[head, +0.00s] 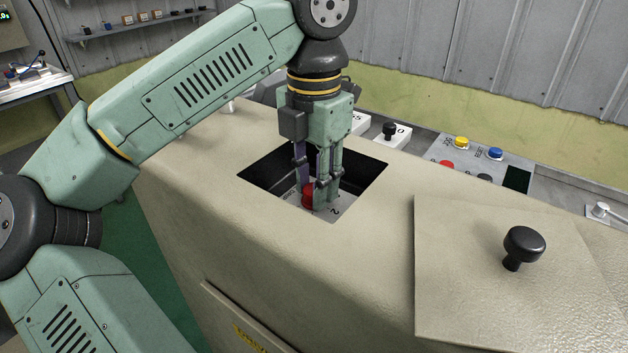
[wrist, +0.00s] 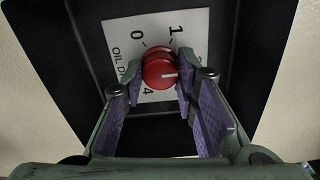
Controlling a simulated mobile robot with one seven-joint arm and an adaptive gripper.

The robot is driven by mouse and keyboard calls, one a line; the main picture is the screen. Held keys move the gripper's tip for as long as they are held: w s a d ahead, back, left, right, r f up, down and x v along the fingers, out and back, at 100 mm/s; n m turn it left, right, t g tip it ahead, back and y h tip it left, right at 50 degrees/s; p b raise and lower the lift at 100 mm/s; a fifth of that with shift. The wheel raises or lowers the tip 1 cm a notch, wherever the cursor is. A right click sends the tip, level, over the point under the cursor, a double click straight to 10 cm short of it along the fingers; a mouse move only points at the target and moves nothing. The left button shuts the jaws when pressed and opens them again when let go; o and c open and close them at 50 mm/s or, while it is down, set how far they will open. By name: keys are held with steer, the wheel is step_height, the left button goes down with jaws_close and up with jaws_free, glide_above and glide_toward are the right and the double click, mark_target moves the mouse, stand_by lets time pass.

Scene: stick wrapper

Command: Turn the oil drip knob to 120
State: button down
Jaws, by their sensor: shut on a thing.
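The red oil drip knob (wrist: 158,72) sits on a white dial plate (wrist: 118,38) marked "OIL D…", with 0, 1 and 4 readable in the wrist view. My gripper (wrist: 161,75) is shut on the knob, one purple-padded finger on each side. The fingers hide part of the dial, so the number at the mark cannot be read. In the head view, my gripper (head: 318,192) reaches down into a square opening, where the red knob (head: 308,196) and the plate (head: 334,211) show partly.
The opening's dark walls (head: 363,175) surround my gripper closely. A flat panel with a black knob (head: 524,246) lies on the beige machine top (head: 390,250) at right. A control panel with coloured buttons (head: 461,142) stands behind.

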stand_by(0.4)
steer(key=c, duration=1.2)
jaws_free()
steer(key=shift+c, duration=0.2)
steer(key=shift+r, duration=0.1)
step_height(320, 180, up, 7)
steer(key=shift+r, duration=0.2)
